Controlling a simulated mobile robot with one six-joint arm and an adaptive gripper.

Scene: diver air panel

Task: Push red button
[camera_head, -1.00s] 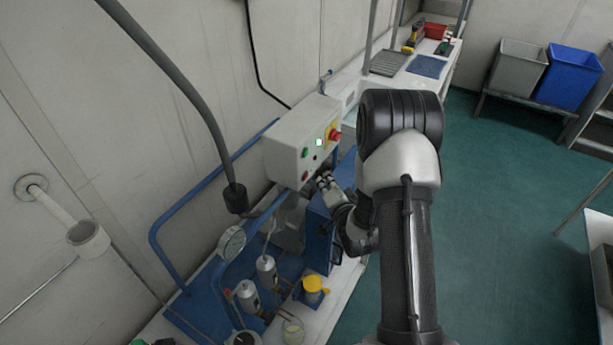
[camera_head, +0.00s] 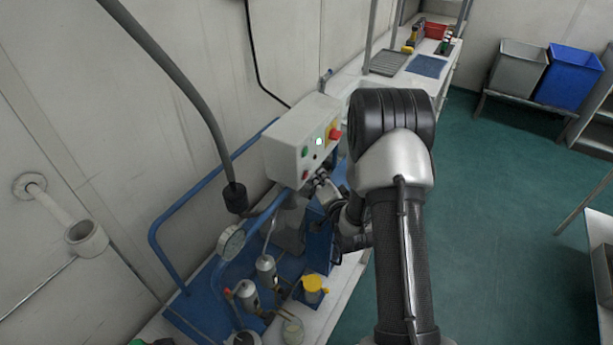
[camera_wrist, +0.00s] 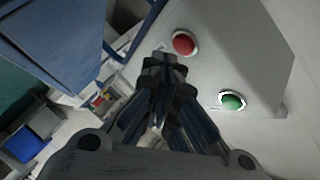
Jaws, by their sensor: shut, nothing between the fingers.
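The pale control box (camera_head: 288,140) is mounted above the blue bench equipment. On its front face are a small red button (camera_head: 305,175), with a green button (camera_head: 305,152) above it. In the wrist view the red button (camera_wrist: 184,43) has a pale ring, and the green button (camera_wrist: 232,101) is lower right. A larger red mushroom knob (camera_head: 335,134) sits on a yellow plate at the box's right. My gripper (camera_head: 317,181) is shut and empty, close to the box's lower front. In the wrist view its fingertips (camera_wrist: 168,62) are just lower left of the red button; I see no clear contact.
A lit green-white lamp (camera_head: 318,141) is on the box. Below stand a gauge (camera_head: 231,242), metal cylinders (camera_head: 266,270) and a yellow-capped container (camera_head: 313,288). A blue tube frame (camera_head: 190,200) is at the left. The green floor at right is open.

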